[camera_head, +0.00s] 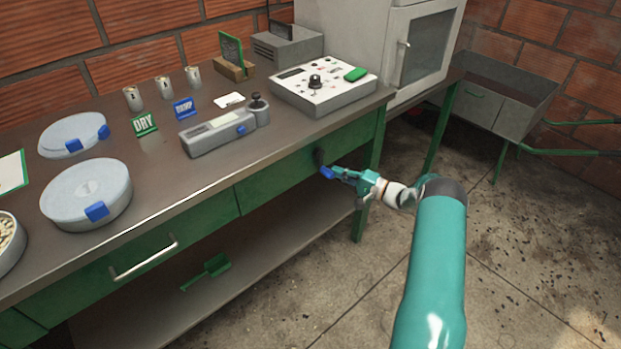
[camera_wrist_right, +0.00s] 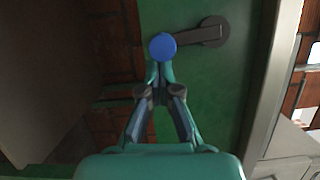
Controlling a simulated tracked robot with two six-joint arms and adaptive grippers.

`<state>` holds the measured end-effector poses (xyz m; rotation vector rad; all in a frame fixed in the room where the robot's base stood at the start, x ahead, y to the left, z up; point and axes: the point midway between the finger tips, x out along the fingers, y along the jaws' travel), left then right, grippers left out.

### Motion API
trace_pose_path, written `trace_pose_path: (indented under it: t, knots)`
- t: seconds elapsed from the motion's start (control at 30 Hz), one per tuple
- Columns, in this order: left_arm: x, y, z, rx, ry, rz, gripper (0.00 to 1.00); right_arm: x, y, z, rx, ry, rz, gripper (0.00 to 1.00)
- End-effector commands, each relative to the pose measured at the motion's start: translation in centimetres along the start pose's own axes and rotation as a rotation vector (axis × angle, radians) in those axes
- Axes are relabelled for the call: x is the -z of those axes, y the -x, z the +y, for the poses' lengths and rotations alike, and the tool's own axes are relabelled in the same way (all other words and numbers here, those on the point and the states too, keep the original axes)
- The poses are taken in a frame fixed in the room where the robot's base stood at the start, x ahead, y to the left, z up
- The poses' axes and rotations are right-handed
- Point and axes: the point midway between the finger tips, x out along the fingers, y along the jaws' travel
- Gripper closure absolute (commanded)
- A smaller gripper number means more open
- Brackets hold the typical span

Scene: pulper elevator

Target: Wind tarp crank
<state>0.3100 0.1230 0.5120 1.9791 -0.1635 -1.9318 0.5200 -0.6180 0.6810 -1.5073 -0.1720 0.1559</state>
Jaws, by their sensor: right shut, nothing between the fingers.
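The crank sits on the green front of the bench's right end. Its dark crank arm (camera_wrist_right: 207,32) runs from a round pivot to a blue knob (camera_wrist_right: 162,46) in the right wrist view. The blue knob also shows in the head view (camera_head: 326,173). My right gripper (camera_head: 340,174) is shut, with its fingertips right at the knob. In the wrist view the closed fingers (camera_wrist_right: 159,76) point at the knob, which covers their very tips. I cannot tell whether they touch it. No tarp is seen. My left gripper is not in view.
The metal-topped bench (camera_head: 200,175) carries round lidded pans, a small meter (camera_head: 218,132) and a white control box (camera_head: 322,86). A drawer handle (camera_head: 143,258) sticks out at the front left. A grey cart (camera_head: 495,100) stands at the right. The floor in front is open.

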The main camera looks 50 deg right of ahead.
Motion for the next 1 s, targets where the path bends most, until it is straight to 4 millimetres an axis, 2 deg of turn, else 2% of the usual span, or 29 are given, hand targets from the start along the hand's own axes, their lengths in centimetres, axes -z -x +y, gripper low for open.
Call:
trace_pose_path:
  t: [0.33, 1.0]
  knots:
    - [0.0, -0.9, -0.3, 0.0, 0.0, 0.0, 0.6, -1.1, -0.8, 0.5, 0.036, -0.116, -0.012, 1.0]
    - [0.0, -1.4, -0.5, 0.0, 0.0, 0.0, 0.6, -1.1, -1.4, 0.7, 0.038, -0.125, -0.02, 1.0]
